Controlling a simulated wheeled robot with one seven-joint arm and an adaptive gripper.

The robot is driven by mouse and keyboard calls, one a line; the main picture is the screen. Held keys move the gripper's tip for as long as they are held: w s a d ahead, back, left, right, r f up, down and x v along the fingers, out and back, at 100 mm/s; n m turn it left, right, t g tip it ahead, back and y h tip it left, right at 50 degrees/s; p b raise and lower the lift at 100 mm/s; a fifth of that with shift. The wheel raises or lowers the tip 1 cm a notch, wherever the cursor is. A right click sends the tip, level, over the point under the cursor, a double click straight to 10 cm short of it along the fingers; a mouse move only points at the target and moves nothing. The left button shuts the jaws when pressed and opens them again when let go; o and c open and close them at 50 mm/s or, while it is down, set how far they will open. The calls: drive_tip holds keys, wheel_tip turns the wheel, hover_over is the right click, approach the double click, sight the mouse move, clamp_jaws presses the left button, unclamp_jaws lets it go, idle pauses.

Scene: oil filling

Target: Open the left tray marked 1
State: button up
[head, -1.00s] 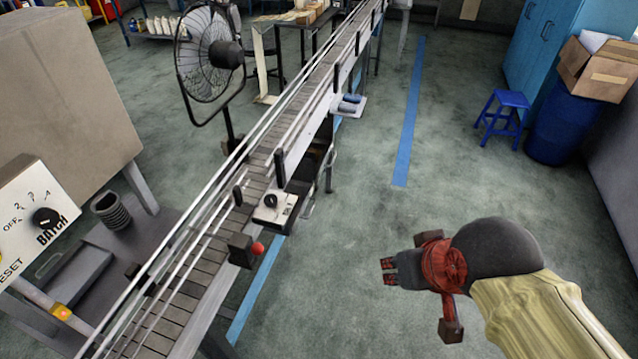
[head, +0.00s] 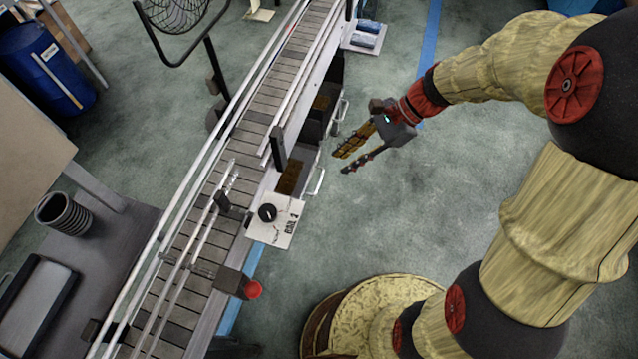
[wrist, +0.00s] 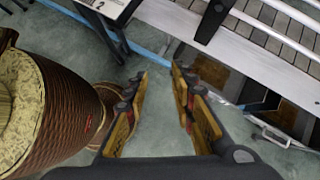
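My gripper (head: 341,163) is open and empty, with its fingers pointing left towards the trays under the conveyor. In the wrist view its two fingers (wrist: 159,70) are apart with only floor between them. Two dark trays with brownish insides and pale bar handles show under the conveyor. The nearer tray (head: 291,178) has its handle (head: 319,181) just left of and below my fingertips, apart from them. The farther tray (head: 320,103) has its handle (head: 342,117) above my fingertips. A handle (wrist: 272,134) also shows right of my fingers in the wrist view. I cannot read a 1 on either tray.
The conveyor (head: 200,240) runs diagonally over the trays. A white panel with a black knob (head: 268,213) and a red button (head: 253,289) stick out from its near side. My own base is close below. Floor (head: 400,220) right of the trays is clear.

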drive_tip(key=w+a+f+m+y+b, duration=0.1)
drive_tip(key=w+f+m+y, duration=0.1)
drive_tip(key=w+f+m, duration=0.45)
drive_tip(key=w+a+f+m+y+b, duration=0.1)
drive_tip(key=w+f+m+y, duration=0.2)
drive_tip(key=f, duration=0.6)
drive_tip(key=m+t+y+b, duration=0.25)
drive_tip(key=m+t, duration=0.45)
drive_tip(key=m, duration=0.8)
approach(319, 181)
drive_tip(key=a, duration=0.2)
drive_tip(key=shift+h, duration=0.45)
drive_tip(key=shift+b+x, duration=1.25)
drive_tip(key=shift+x, duration=2.9)
drive_tip(key=shift+w+d+f, duration=0.1)
drive_tip(key=shift+w+f, duration=0.05)
drive_tip(key=shift+w, duration=0.05)
drive_tip(key=shift+c, duration=1.1)
drive_tip(key=c, duration=0.4)
clamp_jaws()
